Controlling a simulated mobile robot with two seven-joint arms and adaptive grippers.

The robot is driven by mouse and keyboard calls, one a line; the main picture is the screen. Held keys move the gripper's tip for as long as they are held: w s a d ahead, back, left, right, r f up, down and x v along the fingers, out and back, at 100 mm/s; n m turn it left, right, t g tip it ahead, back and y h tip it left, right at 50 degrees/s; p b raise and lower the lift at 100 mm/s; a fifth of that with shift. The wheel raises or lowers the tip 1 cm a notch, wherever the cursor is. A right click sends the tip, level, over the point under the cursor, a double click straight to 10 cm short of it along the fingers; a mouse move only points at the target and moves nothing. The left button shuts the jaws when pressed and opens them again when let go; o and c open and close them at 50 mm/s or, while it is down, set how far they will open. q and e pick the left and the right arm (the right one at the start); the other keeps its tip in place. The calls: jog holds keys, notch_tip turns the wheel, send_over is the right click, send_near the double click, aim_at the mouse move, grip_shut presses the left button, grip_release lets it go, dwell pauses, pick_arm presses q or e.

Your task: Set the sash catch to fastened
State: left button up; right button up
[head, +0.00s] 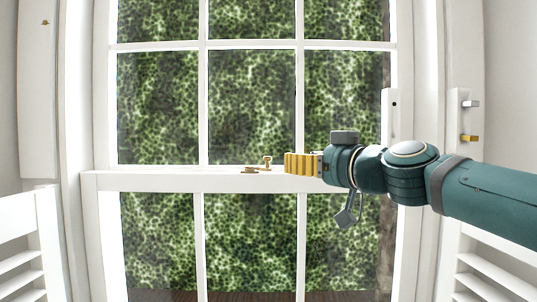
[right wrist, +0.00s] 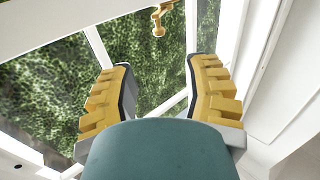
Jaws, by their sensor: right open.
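The brass sash catch (head: 267,162) sits on the white meeting rail, near the middle of the window. A flat brass piece (head: 250,169) lies just left of it. I cannot tell how the two parts engage. My right gripper (head: 289,163) is just right of the catch, its yellow fingers pointing left along the rail. In the right wrist view the gripper (right wrist: 158,68) is open with nothing between its fingers. The catch's brass knob (right wrist: 158,30) shows beyond the fingertips at the top, apart from them. My left gripper is not in view.
The white meeting rail (head: 150,181) crosses the window below the upper panes. White shutters (head: 22,245) stand at the lower left and lower right. Handles, one grey and one yellow (head: 469,138), are on the right-hand frame. Space left of the catch is clear.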

aim_at(270, 158)
jog(key=p+x, duration=0.6)
jog(key=x, duration=0.5)
jog(key=shift+p, duration=0.3)
jog(key=shift+w+a, duration=0.25)
jog(key=shift+w, duration=0.15)
grip_shut()
